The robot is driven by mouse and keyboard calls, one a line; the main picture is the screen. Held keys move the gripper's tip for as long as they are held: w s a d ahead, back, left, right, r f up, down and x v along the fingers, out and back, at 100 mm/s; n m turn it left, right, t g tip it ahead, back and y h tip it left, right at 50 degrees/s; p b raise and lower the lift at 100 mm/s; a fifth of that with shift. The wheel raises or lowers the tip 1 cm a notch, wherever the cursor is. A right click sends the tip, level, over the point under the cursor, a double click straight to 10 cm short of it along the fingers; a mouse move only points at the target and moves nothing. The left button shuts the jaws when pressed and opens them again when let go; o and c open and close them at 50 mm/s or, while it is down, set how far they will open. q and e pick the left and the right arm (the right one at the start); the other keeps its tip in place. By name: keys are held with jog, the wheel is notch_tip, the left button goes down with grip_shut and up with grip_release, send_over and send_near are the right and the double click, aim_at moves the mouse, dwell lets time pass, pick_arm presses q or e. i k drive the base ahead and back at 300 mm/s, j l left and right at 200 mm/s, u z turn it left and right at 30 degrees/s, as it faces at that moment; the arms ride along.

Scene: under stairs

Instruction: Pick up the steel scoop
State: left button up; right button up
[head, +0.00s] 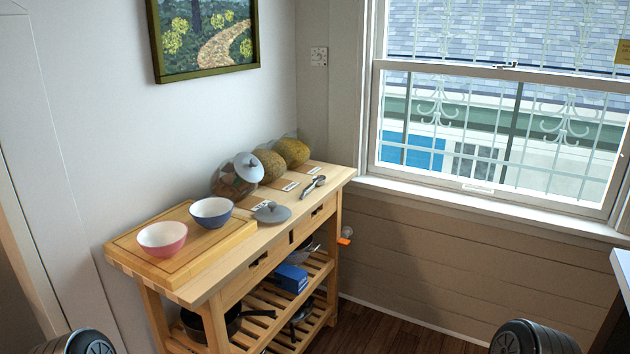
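The steel scoop (313,187) lies on the top of the wooden kitchen cart (278,222), near its far right end. It is grey and shiny, with its handle and bowl lying slantwise close to the front edge. Nothing covers it. Neither of my grippers is in view. Only dark rounded parts, which look like my own arms, show at the bottom left and bottom right corners, far from the scoop.
A grey lid (271,213) lies left of the scoop. Melons (291,152) and a glass jar (229,180) stand behind. A pink bowl (162,239) and blue bowl (211,212) sit on a cutting board (190,262). Lower shelves hold pans and a blue box (291,277).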

aim_at(318, 180)
jog(key=i, duration=0.15)
jog(key=i+l+u, duration=0.1)
jog(key=u, duration=0.3)
jog(key=i+l+u, duration=0.1)
jog(key=u, duration=0.35)
jog(key=l+u, duration=0.2)
jog(key=u, duration=0.2)
jog(key=i+l+u, duration=0.25)
jog(key=l, duration=0.5)
jog(key=l+u, duration=0.25)
jog(key=l, duration=0.5)
jog(key=i+l+u, duration=0.25)
jog(key=l, duration=0.6)
jog(key=k+l, duration=0.1)
jog(key=l, duration=0.6)
